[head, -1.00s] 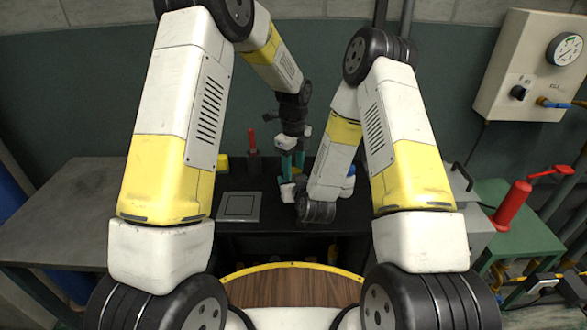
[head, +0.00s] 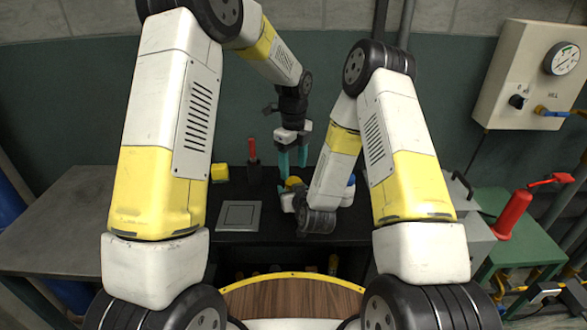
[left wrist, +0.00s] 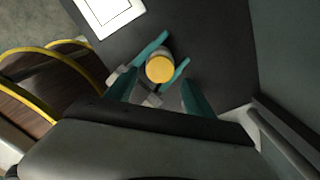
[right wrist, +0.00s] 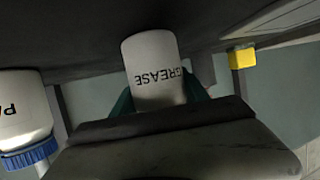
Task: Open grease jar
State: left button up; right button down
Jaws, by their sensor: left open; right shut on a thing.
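The white grease jar (right wrist: 155,65), its label upside down in the right wrist view, is between my right gripper's teal fingers. Its round yellow lid (left wrist: 160,69) faces the left wrist camera and appears seated on the jar; it also shows in the head view (head: 293,182). My right gripper (left wrist: 162,62) is shut on the jar, low over the dark bench. My left gripper (head: 292,160) is open and empty, pointing down above the lid, with its fingers apart. The lid's edge is hidden in the right wrist view.
A blue-lidded white jar (right wrist: 22,115) stands beside the grease jar. A yellow block (head: 219,172), a red-topped tool (head: 253,160) and a grey square plate (head: 239,215) are on the dark bench to the left. A red pump (head: 512,213) stands on the green table at right.

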aim_at(293, 181)
pick_arm(q)
notch_tip(293, 181, up, 3)
jog(key=m, duration=0.5)
notch_tip(293, 181, down, 8)
jog(key=shift+r, duration=0.1)
grip_shut()
jog(key=n, duration=0.6)
dwell(0.4)
jog(key=shift+o, duration=0.4)
grip_release()
